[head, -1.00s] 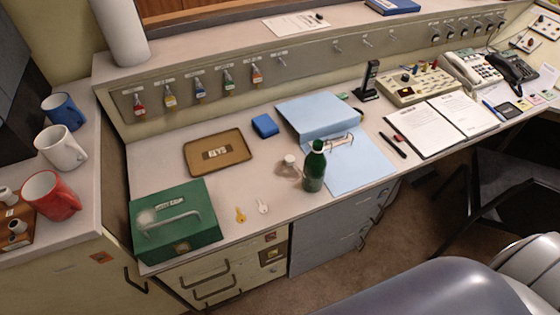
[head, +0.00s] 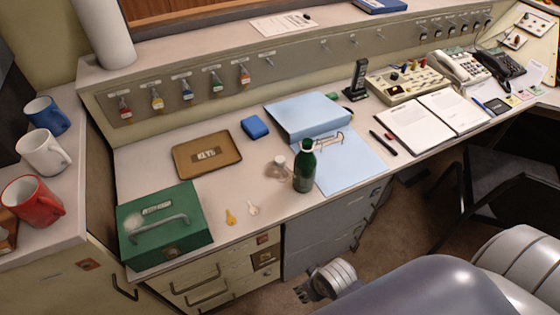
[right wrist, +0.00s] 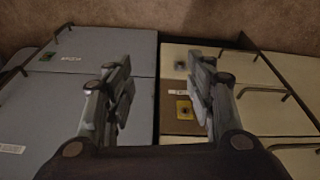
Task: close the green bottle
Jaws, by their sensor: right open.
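The green bottle (head: 304,172) stands upright on the desk, left of the light blue sheet. Its top looks pale; I cannot tell whether anything sits on it. A small clear and whitish thing (head: 280,166) stands close to its left. My right gripper (head: 306,291) is low in front of the desk, below the desktop and well short of the bottle. In the right wrist view the right gripper (right wrist: 164,88) is open and empty, facing the drawer fronts. My left gripper is not in view.
A green cash box (head: 165,226), two keys (head: 240,213), a brown tray (head: 207,155) and a blue box (head: 255,127) lie left of the bottle. A light blue binder (head: 308,117) lies behind it. Drawers (head: 325,232) are under the desk's front edge. A chair (head: 495,190) stands at right.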

